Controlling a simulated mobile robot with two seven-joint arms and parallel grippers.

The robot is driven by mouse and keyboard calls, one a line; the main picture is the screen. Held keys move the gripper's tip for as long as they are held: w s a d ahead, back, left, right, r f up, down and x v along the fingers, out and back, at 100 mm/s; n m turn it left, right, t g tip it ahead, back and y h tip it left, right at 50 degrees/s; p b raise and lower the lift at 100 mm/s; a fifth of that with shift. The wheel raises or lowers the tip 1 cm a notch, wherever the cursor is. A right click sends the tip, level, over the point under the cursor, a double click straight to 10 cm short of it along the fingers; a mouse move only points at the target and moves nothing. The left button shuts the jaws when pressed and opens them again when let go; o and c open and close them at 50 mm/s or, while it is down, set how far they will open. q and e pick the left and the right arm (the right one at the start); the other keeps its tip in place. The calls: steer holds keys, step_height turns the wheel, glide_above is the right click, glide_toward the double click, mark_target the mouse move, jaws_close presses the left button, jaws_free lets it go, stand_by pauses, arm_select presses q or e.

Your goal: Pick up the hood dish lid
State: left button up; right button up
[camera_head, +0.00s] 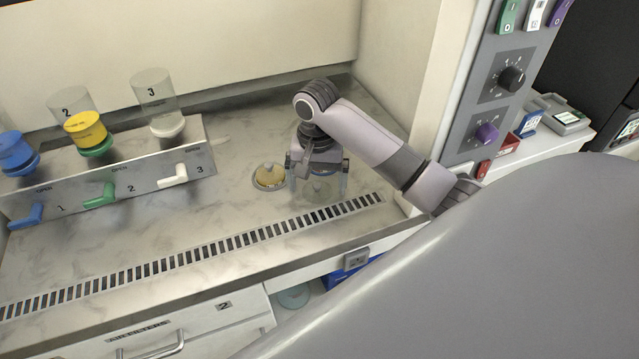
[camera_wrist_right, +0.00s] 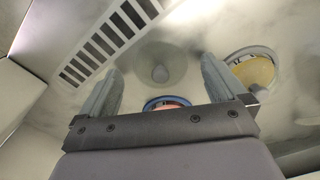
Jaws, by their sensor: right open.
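In the head view the lid (camera_head: 318,191) shows faintly beneath my right gripper (camera_head: 319,186). I see no clear contact, and the height gap is hard to judge. A dish with yellow content (camera_head: 270,177) sits just left of the gripper; it also shows in the wrist view (camera_wrist_right: 255,70). My left gripper is not in view.
A slotted vent strip (camera_head: 215,247) runs along the front of the hood floor. A dispenser rack with blue, green and white levers (camera_head: 120,192) stands at the left. In the wrist view a blue-rimmed reddish round thing (camera_wrist_right: 165,104) is mostly hidden behind the gripper.

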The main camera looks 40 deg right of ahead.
steer(key=shift+f, duration=0.25)
steer(key=shift+a, duration=0.1)
steer(key=c, duration=1.1)
steer(key=shift+r, duration=0.1)
